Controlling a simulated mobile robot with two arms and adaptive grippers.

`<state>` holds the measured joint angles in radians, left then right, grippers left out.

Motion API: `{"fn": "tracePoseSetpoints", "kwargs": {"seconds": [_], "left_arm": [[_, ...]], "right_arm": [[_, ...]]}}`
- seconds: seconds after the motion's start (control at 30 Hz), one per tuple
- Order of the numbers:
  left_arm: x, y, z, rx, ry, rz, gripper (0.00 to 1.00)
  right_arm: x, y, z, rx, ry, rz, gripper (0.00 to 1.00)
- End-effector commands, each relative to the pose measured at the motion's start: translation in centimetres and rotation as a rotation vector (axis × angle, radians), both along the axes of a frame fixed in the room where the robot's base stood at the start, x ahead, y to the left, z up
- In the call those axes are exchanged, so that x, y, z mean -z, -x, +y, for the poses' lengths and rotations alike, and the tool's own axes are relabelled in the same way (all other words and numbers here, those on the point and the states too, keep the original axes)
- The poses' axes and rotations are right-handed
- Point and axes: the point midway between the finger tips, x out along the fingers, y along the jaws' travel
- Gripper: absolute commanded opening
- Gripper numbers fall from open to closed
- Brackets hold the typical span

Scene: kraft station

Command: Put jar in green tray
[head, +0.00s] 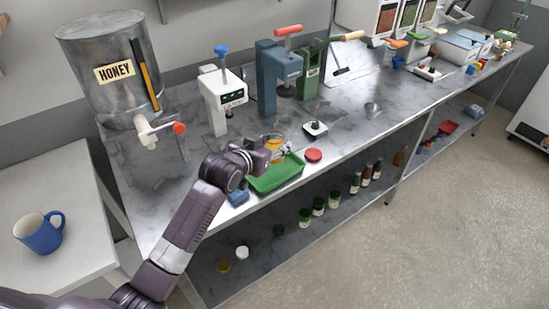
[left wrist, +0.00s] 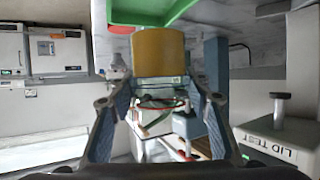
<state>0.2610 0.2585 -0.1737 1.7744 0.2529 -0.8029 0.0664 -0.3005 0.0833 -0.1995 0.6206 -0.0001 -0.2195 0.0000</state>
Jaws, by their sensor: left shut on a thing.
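The jar (head: 274,144) is clear with amber content, and it shows in the head view over the green tray (head: 262,186). My left gripper (head: 276,154) is shut on the jar. In the left wrist view the jar's amber part (left wrist: 157,52) lies close to the green tray (left wrist: 150,12), and its clear part sits between the two fingers (left wrist: 158,108). I cannot tell whether the jar touches the tray floor; the gripper hides part of it. My right gripper is not in view.
A red lid (head: 313,155) lies right of the tray, and a small black-and-white device (head: 315,129) stands behind it. A blue press (head: 275,80), a white machine (head: 222,98) and a honey tank (head: 112,70) stand along the back.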

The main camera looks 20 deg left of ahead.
Motion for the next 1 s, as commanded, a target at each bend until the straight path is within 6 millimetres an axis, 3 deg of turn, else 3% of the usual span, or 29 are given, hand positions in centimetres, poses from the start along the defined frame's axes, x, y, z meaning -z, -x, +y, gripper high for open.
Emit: {"fn": "tracePoseSetpoints", "kwargs": {"seconds": [0.5,0.87,0.9,1.0], "left_arm": [[6.1,0.0,0.0,0.000,0.001,-0.004,0.09],[6.6,-0.1,0.0,0.000,0.000,-0.007,0.09],[6.8,0.0,0.0,0.000,0.000,-0.002,0.48],[6.8,0.0,0.0,0.000,0.000,-0.002,0.59]], "right_arm": [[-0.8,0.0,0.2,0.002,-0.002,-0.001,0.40],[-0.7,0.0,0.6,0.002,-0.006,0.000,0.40],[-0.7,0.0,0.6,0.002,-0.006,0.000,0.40],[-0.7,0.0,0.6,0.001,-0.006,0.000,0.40]]}}
